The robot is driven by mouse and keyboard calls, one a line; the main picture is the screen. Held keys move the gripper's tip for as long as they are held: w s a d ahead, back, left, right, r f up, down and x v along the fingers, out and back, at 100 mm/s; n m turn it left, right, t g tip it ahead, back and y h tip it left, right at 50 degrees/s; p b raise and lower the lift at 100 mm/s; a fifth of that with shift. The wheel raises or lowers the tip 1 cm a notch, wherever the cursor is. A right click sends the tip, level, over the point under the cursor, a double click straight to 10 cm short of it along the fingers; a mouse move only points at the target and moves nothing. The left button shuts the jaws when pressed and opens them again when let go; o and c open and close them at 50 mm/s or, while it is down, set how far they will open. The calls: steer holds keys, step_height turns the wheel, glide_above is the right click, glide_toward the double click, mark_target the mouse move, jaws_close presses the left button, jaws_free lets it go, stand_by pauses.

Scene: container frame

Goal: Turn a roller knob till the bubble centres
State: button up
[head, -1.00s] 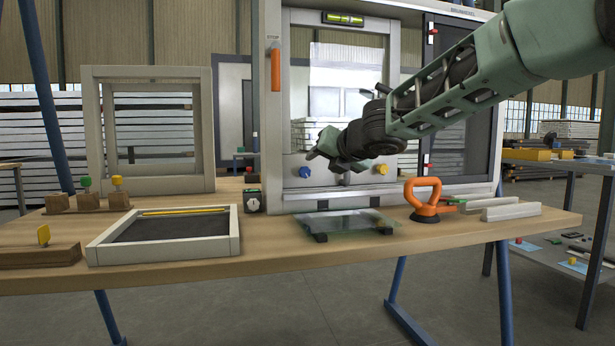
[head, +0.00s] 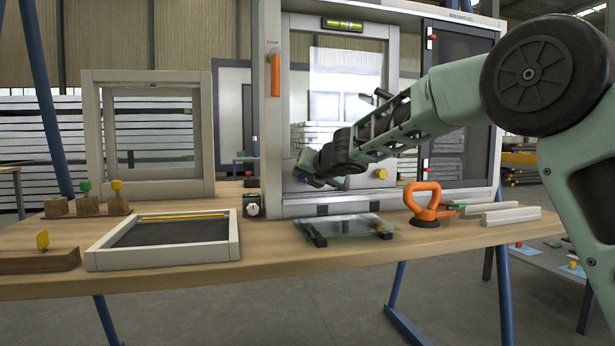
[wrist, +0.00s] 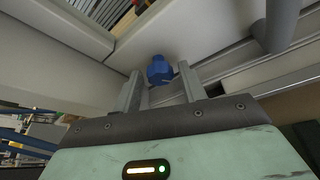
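The blue roller knob (wrist: 160,69) sits low on the left of the upright window frame (head: 271,120). In the wrist view it lies between and just beyond my two fingertips, with a gap visible on each side. My gripper (wrist: 161,80) is open and empty. In the head view my gripper (head: 310,176) hides most of the blue knob. A yellow roller knob (head: 381,173) is at the lower right of the same sash. The green spirit level (head: 343,24) is at the top of the frame; its bubble is too small to place exactly.
An orange handle (head: 275,72) is on the frame's left post, above my gripper.

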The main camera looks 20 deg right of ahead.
steer(key=c, duration=0.6)
steer(key=shift+d+f+m+y+b, duration=0.15)
steer(key=shift+f+m+y+b, duration=0.1)
steer(key=shift+m+y+b, duration=0.65)
steer(key=m+t+y+b, duration=0.1)
steer(key=m+b, duration=0.2)
steer(key=shift+d+f+m, duration=0.1)
steer(key=shift+f+m, duration=0.05)
steer(key=shift+m, duration=0.25)
steer(key=m+t+y+b, duration=0.1)
steer(key=m+b, duration=0.2)
steer(key=shift+f+m+t, duration=0.15)
steer(key=shift+m+t, duration=0.15)
steer(key=shift+t, duration=0.1)
steer(key=shift+m+t+y+b, duration=0.4)
steer(key=shift+m+b, duration=0.7)
steer(key=shift+m, duration=0.2)
